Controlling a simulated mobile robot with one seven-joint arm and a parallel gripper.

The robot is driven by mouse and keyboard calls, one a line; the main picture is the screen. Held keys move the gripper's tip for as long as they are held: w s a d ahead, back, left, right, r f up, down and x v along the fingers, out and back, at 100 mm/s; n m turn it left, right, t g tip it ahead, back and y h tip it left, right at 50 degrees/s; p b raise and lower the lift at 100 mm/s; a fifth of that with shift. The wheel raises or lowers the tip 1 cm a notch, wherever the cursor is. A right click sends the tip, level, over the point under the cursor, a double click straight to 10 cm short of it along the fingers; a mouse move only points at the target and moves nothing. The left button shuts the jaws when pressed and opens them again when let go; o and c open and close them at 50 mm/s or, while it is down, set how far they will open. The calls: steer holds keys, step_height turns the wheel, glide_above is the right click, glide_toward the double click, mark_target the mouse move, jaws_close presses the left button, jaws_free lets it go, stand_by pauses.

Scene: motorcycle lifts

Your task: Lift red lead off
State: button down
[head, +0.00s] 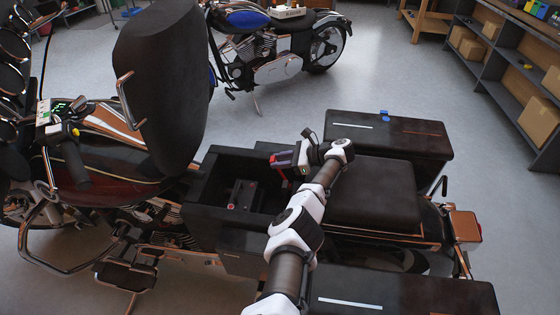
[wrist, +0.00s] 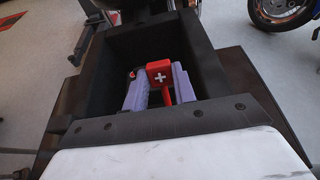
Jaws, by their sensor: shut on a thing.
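The red lead (wrist: 160,72) has a flat red end marked with a white plus. In the wrist view it stands between the two purple-grey fingers of my gripper (wrist: 159,92), which is shut on it. In the head view my gripper (head: 277,161) is at the right end of the open black compartment, with a bit of red at its tip. A dark battery (head: 241,194) with small red spots on top sits in the compartment, left of my gripper. A small red spot also shows left of the fingers in the wrist view. Whether the lead touches the battery is hidden.
The compartment's black walls (head: 213,213) stand close around my gripper. The raised seat (head: 165,80) is at left. A black seat (head: 372,190) and side cases (head: 390,130) lie right. Another motorcycle (head: 280,45) and shelves (head: 510,60) stand behind, with open floor between.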

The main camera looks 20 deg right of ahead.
steer(key=c, duration=1.1)
jaws_free()
steer(key=b+v, duration=0.3)
steer(key=v, duration=1)
steer(key=shift+s+d+r, duration=0.1)
steer(key=shift+s+d, duration=0.15)
steer(key=shift+d, duration=0.05)
steer(key=shift+c, duration=0.5)
